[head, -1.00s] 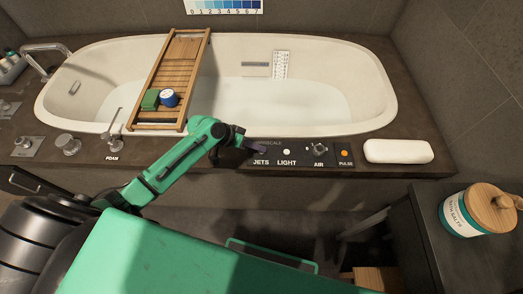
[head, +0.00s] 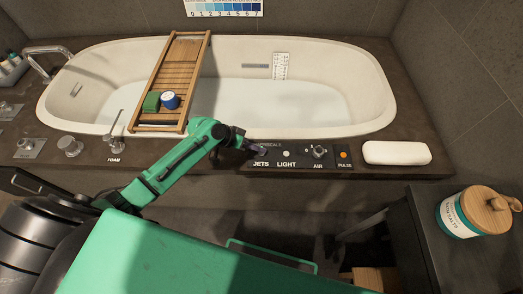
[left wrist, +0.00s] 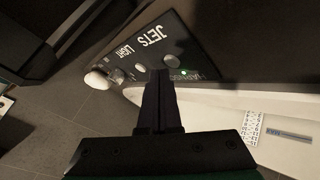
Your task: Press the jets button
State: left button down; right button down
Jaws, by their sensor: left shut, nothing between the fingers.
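The control panel (head: 300,157) on the tub's front ledge carries the labels JETS (head: 261,164), LIGHT, AIR and PULSE. My left gripper (head: 262,149) is shut and empty, reaching in from the left with its fingertips just above the JETS label. It hides the jets button in the head view. In the left wrist view, the closed fingers (left wrist: 161,74) point at the panel, and a grey round button (left wrist: 170,60) shows just past their tips, beside the JETS lettering (left wrist: 145,35). I cannot tell whether the fingertips touch it. My right gripper is not in view.
A pale light button (head: 286,154), an air knob (head: 319,151) and an orange pulse button (head: 343,154) sit to the right. A small green light (left wrist: 184,72) glows on the panel. A white rolled towel (head: 397,152) lies farther right; a wooden tray (head: 180,62) spans the tub.

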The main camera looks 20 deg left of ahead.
pick_arm(q)
jog(key=shift+r, duration=0.2)
notch_tip(320, 180, up, 5)
jog(key=p, duration=0.5)
jog(key=shift+r, duration=0.1)
dwell(0.7)
